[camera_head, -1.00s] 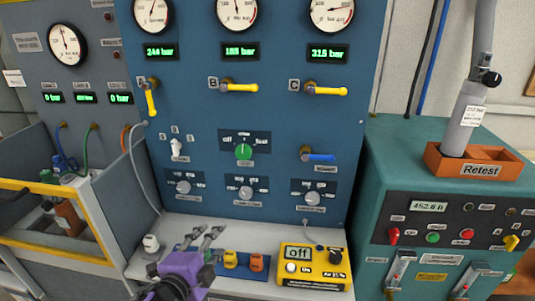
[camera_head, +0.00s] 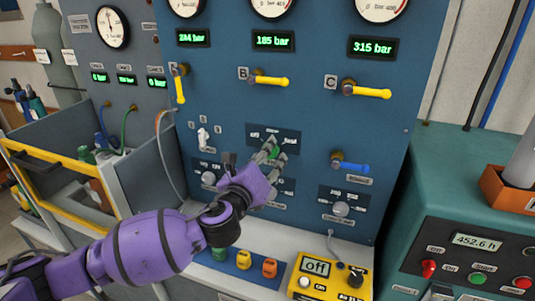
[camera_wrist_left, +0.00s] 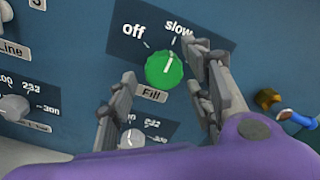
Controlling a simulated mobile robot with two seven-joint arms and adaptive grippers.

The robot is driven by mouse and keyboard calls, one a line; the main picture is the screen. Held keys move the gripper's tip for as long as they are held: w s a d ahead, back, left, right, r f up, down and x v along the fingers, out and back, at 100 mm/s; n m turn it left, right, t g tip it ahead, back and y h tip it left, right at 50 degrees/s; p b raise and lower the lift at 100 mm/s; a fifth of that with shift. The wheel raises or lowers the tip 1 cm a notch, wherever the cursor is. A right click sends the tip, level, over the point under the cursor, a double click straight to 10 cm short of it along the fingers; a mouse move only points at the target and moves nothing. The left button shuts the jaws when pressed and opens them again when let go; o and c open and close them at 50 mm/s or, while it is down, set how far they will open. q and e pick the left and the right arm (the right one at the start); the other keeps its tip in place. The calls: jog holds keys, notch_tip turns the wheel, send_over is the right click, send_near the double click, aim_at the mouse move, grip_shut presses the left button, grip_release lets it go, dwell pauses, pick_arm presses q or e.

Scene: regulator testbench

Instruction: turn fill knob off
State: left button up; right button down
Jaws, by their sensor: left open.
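The green fill knob (camera_wrist_left: 164,68) sits on the blue panel, on a dark plate marked "off" and "slow" in the left wrist view. Its white mark points up, toward "slow". In the head view the knob (camera_head: 273,153) is partly hidden by my fingers. My left gripper (camera_head: 269,151) is open in front of the knob. In the left wrist view its two fingers (camera_wrist_left: 160,88) stand apart, one low on the left and one close to the knob's right edge. I cannot tell whether that finger touches it. My right gripper is not in view.
Yellow valve levers (camera_head: 270,80) are above the knob, and a blue lever (camera_head: 350,165) is to its right. Grey knobs (camera_head: 341,208) sit below. A yellow box (camera_head: 330,278) reading "off" stands on the ledge. A teal console (camera_head: 470,190) is at the right.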

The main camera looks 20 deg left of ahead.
pick_arm(q)
jog(key=shift+w, duration=0.8)
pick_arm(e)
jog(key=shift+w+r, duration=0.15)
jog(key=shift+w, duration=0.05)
pick_arm(q)
jog(key=c, duration=1.1)
